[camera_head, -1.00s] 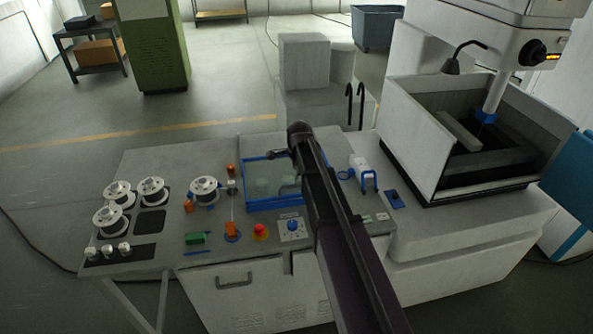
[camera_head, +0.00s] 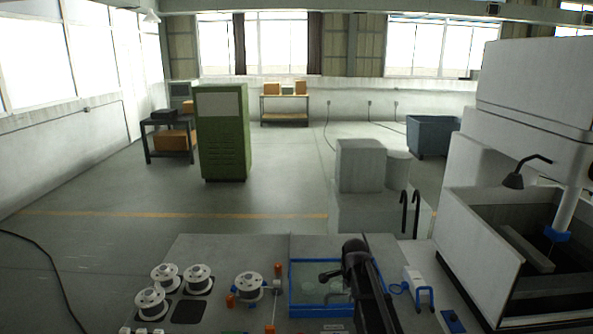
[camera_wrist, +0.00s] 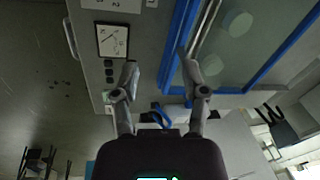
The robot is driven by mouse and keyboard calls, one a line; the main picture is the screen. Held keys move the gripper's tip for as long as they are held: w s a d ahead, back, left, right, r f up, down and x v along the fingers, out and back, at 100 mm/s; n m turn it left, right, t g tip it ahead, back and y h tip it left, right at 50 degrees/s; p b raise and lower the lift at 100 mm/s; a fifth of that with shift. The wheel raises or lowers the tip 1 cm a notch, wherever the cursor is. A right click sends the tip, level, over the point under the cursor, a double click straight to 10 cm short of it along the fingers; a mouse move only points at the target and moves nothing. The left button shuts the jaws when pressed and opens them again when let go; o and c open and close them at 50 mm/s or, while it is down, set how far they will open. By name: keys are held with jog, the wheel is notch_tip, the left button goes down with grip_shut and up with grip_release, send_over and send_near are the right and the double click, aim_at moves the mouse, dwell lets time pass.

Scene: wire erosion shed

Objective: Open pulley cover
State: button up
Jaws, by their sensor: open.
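The pulley cover is a clear panel in a blue frame (camera_head: 292,287) on the machine's top, in the low middle of the head view. Pale round pulleys show through it. In the wrist view the cover (camera_wrist: 240,62) fills the upper right, with a metal bar (camera_wrist: 207,27) along its blue edge. My gripper (camera_wrist: 159,66) is open and empty. Its right fingertip overlaps the cover's blue edge near the bar; the left one is over the grey panel. I cannot tell whether either touches. My arm hides the cover's right part in the head view.
White spools (camera_head: 197,278) stand left of the cover. A blue-handled tool (camera_head: 415,287) lies to its right, beside the open work tank (camera_head: 470,255). The floor behind is largely clear.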

jog(key=s+f+n+g+b, duration=0.1)
jog(key=s+f+n+b, duration=0.2)
jog(key=s+n, duration=0.4)
jog(key=s+f+n+b, duration=0.3)
jog(key=s+n, duration=0.5)
jog(key=s, duration=0.7)
jog(key=shift+s+a+f+g, duration=0.2)
jog(key=shift+s+f+g, duration=0.2)
jog(key=shift+f, duration=0.25)
jog(key=shift+w, duration=0.1)
grip_shut()
jog(key=w+d+r+n+t+y+p, duration=0.2)
jog(key=w+r+n, duration=0.2)
jog(key=w+n, duration=0.4)
jog(key=w+d+r+n+t+y+p, duration=0.2)
jog(key=w+r+n, duration=0.3)
jog(key=w+n, duration=0.4)
jog(key=shift+w+t+p, duration=0.6)
jog(key=shift+w+p, duration=0.2)
jog(key=shift+w, duration=0.1)
jog(key=shift+r, duration=0.1)
